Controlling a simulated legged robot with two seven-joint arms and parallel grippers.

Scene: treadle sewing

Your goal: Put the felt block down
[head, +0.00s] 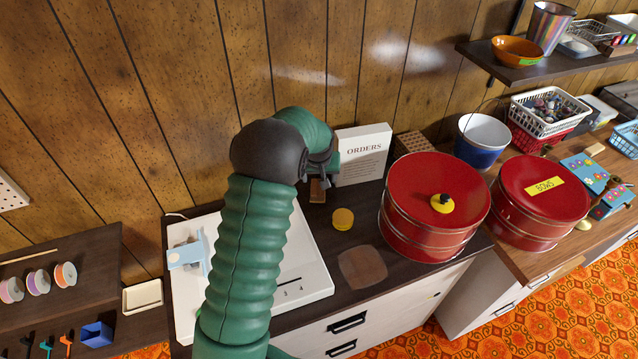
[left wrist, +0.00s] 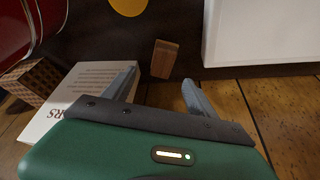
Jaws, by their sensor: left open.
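The felt block (head: 317,190) is a small brown block on the dark countertop, just in front of the white ORDERS card (head: 362,155). In the left wrist view the block (left wrist: 163,59) sits on the dark surface, just beyond the fingertips and apart from them. My left gripper (head: 322,172) is open and empty at the card's left edge, partly hidden by its own wrist. Its two spread fingers show clearly in the left wrist view (left wrist: 160,80). My right gripper is in neither view.
A yellow disc (head: 343,219) and a brown patch (head: 362,267) lie on the countertop. A red tin (head: 433,212) with a yellow-and-black knob stands to the right. A perforated wooden block (head: 413,145) is behind it. A white machine base (head: 305,262) lies under my arm.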

